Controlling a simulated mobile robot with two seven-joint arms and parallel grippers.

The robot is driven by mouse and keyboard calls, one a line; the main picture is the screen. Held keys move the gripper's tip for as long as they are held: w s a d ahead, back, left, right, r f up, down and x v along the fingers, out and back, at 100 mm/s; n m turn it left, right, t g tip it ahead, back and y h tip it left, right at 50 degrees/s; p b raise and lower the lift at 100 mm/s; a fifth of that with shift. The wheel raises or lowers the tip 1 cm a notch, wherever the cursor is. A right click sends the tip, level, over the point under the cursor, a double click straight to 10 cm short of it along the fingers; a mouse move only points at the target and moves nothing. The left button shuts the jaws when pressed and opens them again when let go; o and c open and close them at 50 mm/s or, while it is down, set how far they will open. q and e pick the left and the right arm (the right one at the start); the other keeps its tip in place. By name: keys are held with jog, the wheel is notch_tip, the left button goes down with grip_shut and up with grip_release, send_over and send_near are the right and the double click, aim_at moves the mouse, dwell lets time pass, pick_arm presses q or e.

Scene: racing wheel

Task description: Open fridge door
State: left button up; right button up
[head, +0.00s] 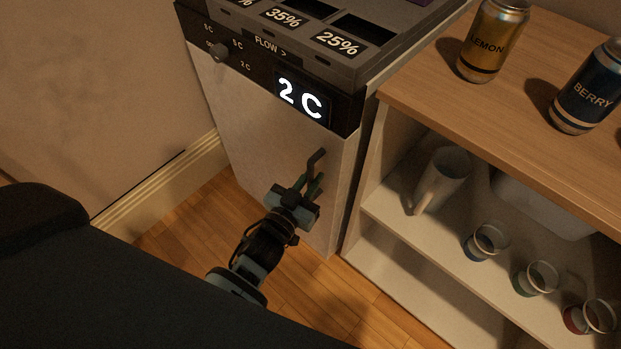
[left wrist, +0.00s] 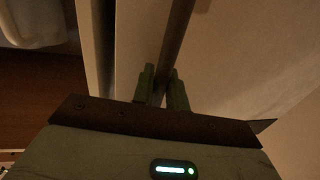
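The fridge is a white unit with a "2 C" display (head: 301,99), and its pale door (head: 265,130) shows below that display. The door looks closed in the head view. A dark bar handle (head: 316,162) stands near the door's right edge; the handle (left wrist: 177,40) also runs down between the fingers in the left wrist view. My left gripper (head: 311,188) is at the lower part of the handle, with its green fingers (left wrist: 162,90) on both sides of the bar, close against it. It appears shut on the handle. My right gripper is not in view.
A wooden-topped shelf (head: 430,85) stands close on the right, with a lemon can (head: 490,42) and a berry can (head: 588,90) on top. Wooden floor (head: 190,240) is open in front of the fridge.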

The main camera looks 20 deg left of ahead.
pick_arm(q)
grip_shut()
jog(key=shift+s, duration=0.1)
jog(key=s+a+m+g+h+p, duration=0.3)
jog(key=s+a+m+h+p, duration=0.3)
jog(key=s+a, duration=0.9)
jog(key=s+a+m+g+h+b, duration=0.1)
jog(key=s+a+g+h+b, duration=0.1)
jog(key=a, duration=0.7)
jog(key=s+a+m+g+h+b, duration=0.2)
jog(key=s+a+h+b, duration=0.2)
jog(key=s+a, duration=0.5)
jog(key=shift+s+a+b, duration=0.25)
jog(key=shift+a+b, duration=0.35)
jog(key=shift+b, duration=0.6)
